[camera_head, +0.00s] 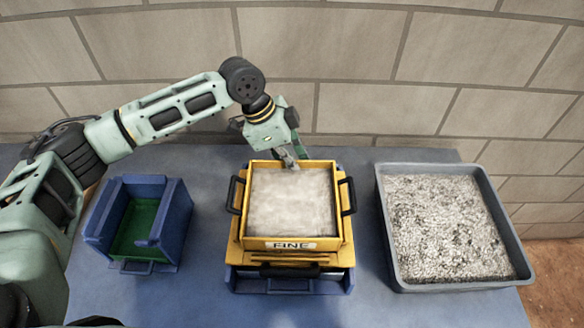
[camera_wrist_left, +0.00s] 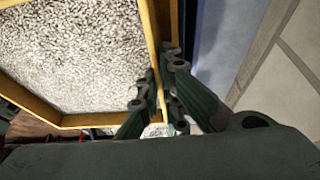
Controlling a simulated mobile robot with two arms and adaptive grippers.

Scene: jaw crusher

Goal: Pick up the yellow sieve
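The yellow sieve (camera_head: 340,232) has a square frame, a FINE label on its front and black handles on its sides. It is filled with pale grainy material (camera_head: 291,203). It sits above a blue box (camera_head: 237,284) in the middle of the table. My left gripper (camera_head: 291,163) points down at the sieve's back wall. In the left wrist view, the fingers (camera_wrist_left: 160,82) lie on both sides of the yellow wall (camera_wrist_left: 150,30), close against it, and look shut on it. The exact contact is partly hidden. My right gripper is not in view.
A blue box with a green inside (camera_head: 137,228) stands at the left on the blue table (camera_head: 190,297). A grey tray (camera_head: 381,190) of grainy material stands at the right. A block wall (camera_head: 360,60) is close behind. Narrow strips of table are clear between them.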

